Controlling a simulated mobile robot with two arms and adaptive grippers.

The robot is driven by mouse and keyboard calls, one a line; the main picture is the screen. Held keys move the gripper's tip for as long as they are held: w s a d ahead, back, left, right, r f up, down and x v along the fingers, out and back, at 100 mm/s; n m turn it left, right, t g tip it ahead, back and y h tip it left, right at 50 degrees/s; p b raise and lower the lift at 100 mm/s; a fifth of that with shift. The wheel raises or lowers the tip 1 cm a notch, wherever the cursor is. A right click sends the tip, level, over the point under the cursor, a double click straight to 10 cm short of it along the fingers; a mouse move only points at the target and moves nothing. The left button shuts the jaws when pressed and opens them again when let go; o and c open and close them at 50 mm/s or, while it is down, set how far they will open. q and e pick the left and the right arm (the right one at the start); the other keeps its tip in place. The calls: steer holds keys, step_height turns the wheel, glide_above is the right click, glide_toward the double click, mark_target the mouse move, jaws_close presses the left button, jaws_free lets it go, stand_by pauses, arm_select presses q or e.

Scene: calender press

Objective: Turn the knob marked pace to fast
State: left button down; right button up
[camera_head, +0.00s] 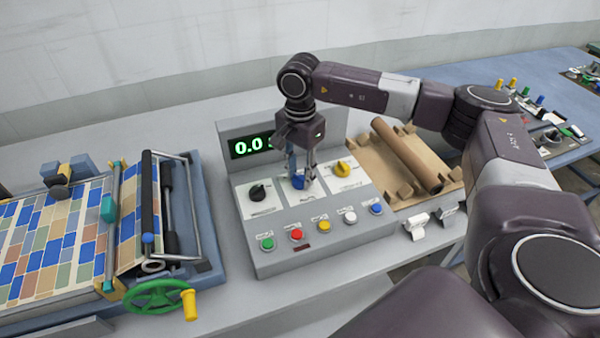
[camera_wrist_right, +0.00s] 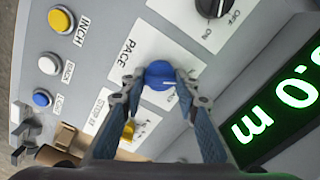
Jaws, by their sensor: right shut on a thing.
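The blue knob (camera_head: 298,183) sits in the middle of the upper row on the grey control box (camera_head: 300,225). In the right wrist view the blue knob (camera_wrist_right: 159,73) stands on a white plate printed PACE (camera_wrist_right: 127,53). My right gripper (camera_head: 301,170) reaches down over it from above. In the wrist view its two fingers (camera_wrist_right: 161,80) are closed against opposite sides of the knob. A short white pointer mark shows on the knob's lower right edge. The end-position words on the plate are mostly hidden by the fingers. My left gripper is in neither view.
A black knob (camera_head: 257,192) and a yellow knob (camera_head: 343,169) flank the blue one. Several coloured push buttons (camera_head: 323,226) line the front. A green digital display (camera_head: 252,146) stands behind. A press with a green handwheel (camera_head: 160,298) is left; a brown roll (camera_head: 406,156) is right.

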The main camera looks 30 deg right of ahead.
steer(key=shift+c, duration=0.6)
steer(key=shift+m+b, duration=0.7)
steer(key=shift+m, duration=0.3)
steer(key=m+b, duration=0.1)
steer(key=m, duration=0.2)
steer(key=shift+b, duration=0.35)
steer(key=m+b, duration=0.1)
steer(key=m, duration=0.3)
steer(key=shift+r+m+b, duration=0.1)
steer(key=shift+m+b, duration=0.4)
steer(key=shift+m, duration=1)
steer(key=shift+w, duration=0.1)
steer(key=o, duration=1.2)
